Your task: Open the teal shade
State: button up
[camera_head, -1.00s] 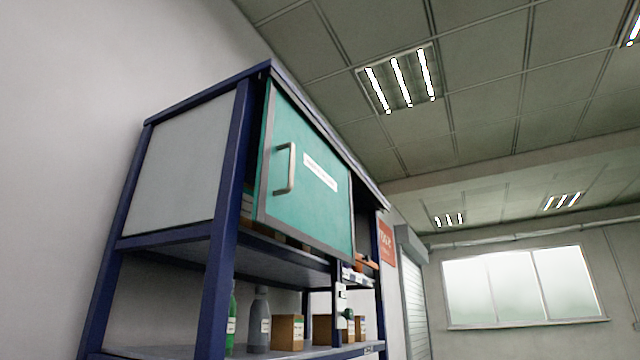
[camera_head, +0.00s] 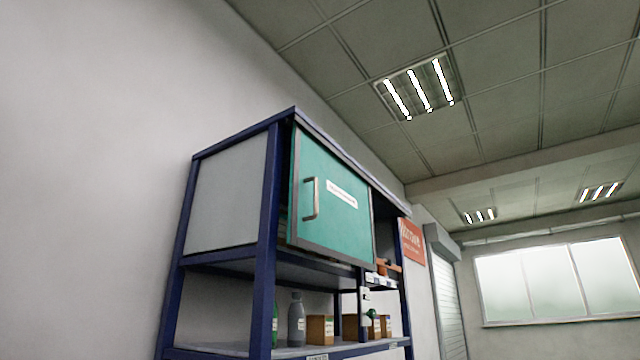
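The teal shade (camera_head: 335,211) is a flat panel with a grey frame on the front of a blue metal cabinet. It covers the left part of the upper compartment, with a dark gap at its left edge and an open section to its right. A vertical grey handle (camera_head: 311,199) is near its left edge, and a white label (camera_head: 342,193) with unreadable text is near its upper middle. My gripper is not in view.
The blue-framed cabinet (camera_head: 267,235) stands by the left wall. Its lower shelf holds a green bottle (camera_head: 275,325), a grey bottle (camera_head: 297,321) and several brown boxes (camera_head: 320,329). An orange-red sign (camera_head: 412,242), a shutter (camera_head: 447,290) and a window (camera_head: 560,283) are to the right.

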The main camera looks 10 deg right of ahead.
aim_at(330, 213)
jog(key=z, duration=0.15)
jog(key=i, duration=0.95)
jog(key=u, duration=0.05)
